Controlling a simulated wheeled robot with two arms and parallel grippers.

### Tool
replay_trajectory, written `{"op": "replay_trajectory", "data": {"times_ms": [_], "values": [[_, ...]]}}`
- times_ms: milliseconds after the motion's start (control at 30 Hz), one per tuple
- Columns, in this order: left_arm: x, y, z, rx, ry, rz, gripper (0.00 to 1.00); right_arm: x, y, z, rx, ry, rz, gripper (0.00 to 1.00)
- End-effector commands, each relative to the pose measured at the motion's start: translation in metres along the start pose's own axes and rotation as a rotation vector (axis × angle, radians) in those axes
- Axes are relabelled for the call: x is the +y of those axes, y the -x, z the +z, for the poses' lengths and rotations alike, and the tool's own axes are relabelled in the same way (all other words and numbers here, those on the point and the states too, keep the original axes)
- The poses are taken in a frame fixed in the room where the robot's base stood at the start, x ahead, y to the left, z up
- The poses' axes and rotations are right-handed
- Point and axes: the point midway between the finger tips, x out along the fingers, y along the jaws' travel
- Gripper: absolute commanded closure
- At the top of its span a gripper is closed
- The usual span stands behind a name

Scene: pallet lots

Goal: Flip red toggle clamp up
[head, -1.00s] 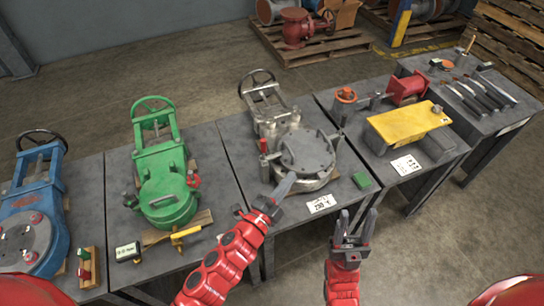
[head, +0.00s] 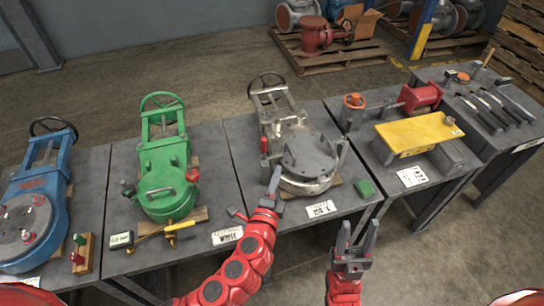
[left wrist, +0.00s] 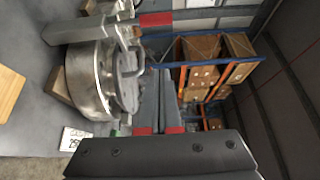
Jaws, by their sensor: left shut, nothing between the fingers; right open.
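The silver valve (head: 308,160) stands on the grey table in the middle, with an upright red handle (head: 264,146) at its left side; I take this as the red toggle clamp. My left gripper (head: 275,180) is shut and empty, its tips at the valve's front left, below and apart from the handle. In the left wrist view the shut fingers (left wrist: 160,105) point beside the silver body (left wrist: 90,85). A grey bar with a red part (left wrist: 157,19) crosses the top there; I cannot tell if it is the clamp. My right gripper (head: 357,235) is open and empty before the table.
A green valve (head: 168,185) stands to the left and a blue valve (head: 40,215) beyond it. A green block (head: 365,188) lies right of the silver valve. A yellow plate (head: 418,135) is on the table to the right. Label cards lie along the front edges.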

Motion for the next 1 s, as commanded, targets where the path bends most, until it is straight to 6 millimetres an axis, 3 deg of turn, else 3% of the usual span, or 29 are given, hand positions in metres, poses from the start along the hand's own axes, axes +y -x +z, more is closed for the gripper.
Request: {"op": "replay_trajectory", "data": {"times_ms": [167,567,733,1000], "values": [[-0.004,-0.023,-0.001,0.002,0.003,-0.004,1.0,0.0,-0.005,-0.001,0.0,0.0,0.0,0.5],[-0.002,-0.1,0.0,0.0,0.003,0.0,1.0,0.001,-0.014,-0.002,0.0,0.0,0.0,0.5],[-0.002,-0.088,0.027,-0.001,0.001,0.0,1.0,0.001,-0.02,-0.003,0.0,0.0,0.0,0.5],[-0.001,-0.084,0.037,0.003,0.003,-0.001,1.0,0.001,-0.022,-0.004,0.0,0.0,0.0,0.5]]}}
